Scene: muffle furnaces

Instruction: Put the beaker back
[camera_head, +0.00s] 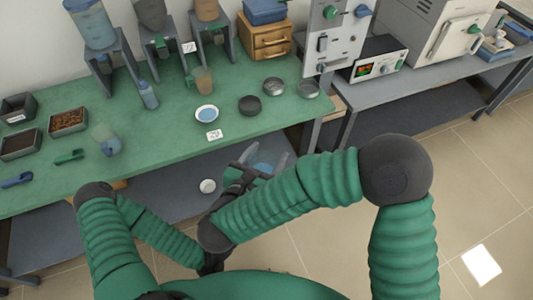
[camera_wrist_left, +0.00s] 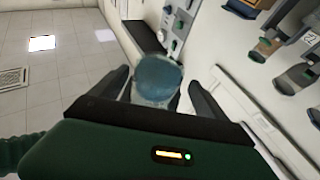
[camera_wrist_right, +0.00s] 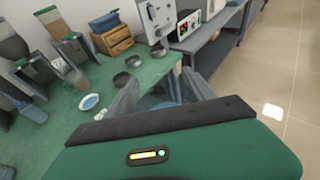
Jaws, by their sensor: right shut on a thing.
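A clear beaker with blue contents (camera_head: 263,166) is in the grasp of my right gripper (camera_head: 262,164), in front of the green bench's edge. In the right wrist view the right fingers (camera_wrist_right: 160,95) are shut on its glass (camera_wrist_right: 158,98), which is hard to make out. In the left wrist view, a glass vessel with a round blue face (camera_wrist_left: 158,78) shows between the spread fingers of my left gripper (camera_wrist_left: 158,92); contact is not clear. In the head view the left gripper is mostly hidden behind my right arm.
A grey bench (camera_head: 420,75) with furnaces stands at the right. A white cup (camera_head: 208,186) is on the shelf below.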

